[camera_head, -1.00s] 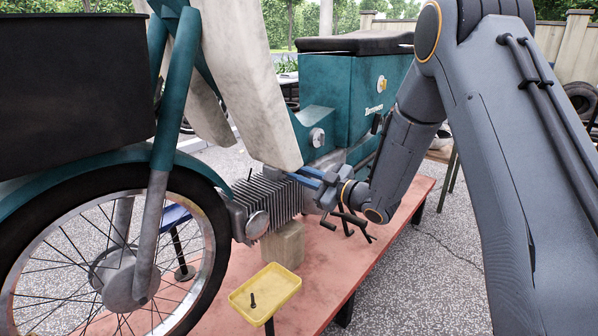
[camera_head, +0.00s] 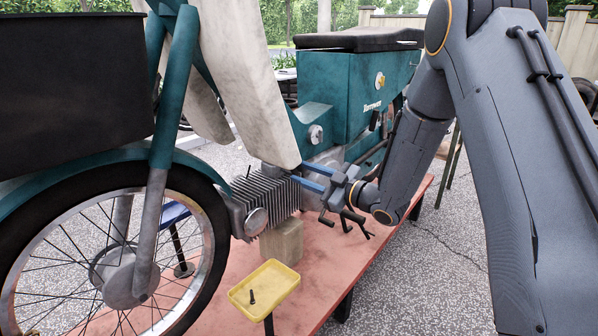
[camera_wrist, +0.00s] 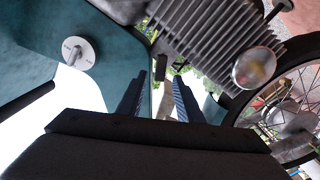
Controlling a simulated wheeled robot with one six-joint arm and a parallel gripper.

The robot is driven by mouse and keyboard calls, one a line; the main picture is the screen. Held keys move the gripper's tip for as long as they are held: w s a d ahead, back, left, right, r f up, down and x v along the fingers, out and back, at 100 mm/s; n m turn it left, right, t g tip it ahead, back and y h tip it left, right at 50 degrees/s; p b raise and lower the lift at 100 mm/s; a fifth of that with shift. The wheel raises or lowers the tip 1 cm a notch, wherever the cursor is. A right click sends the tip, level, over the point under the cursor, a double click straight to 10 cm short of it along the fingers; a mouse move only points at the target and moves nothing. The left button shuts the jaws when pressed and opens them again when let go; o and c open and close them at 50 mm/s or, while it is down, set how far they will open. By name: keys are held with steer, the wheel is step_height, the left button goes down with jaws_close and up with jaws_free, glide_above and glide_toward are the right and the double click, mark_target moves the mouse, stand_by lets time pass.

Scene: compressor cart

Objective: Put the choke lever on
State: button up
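The teal moped stands with its finned cylinder (camera_head: 272,200) above the bench; the cylinder also shows in the wrist view (camera_wrist: 215,35). A small dark piece (camera_wrist: 160,68) lies beyond my fingertips; I cannot tell whether it is the choke lever. A thin dark stick (camera_head: 249,173) rises by the cylinder in the head view. A round grey knob (camera_head: 315,135) sits on the teal side panel and shows in the wrist view (camera_wrist: 78,53). My gripper (camera_head: 300,174) is beside the engine, its two blue fingers apart with a visible gap (camera_wrist: 158,90). I see nothing held.
A yellow tray (camera_head: 283,293) with a dark bolt (camera_head: 252,297) stands in front of the engine. A pale block (camera_head: 287,240) sits beneath the cylinder on the red bench (camera_head: 325,265). Dark pegs (camera_head: 352,217) stick out below my gripper. The front wheel (camera_head: 110,260) is at left.

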steer(key=v, duration=0.5)
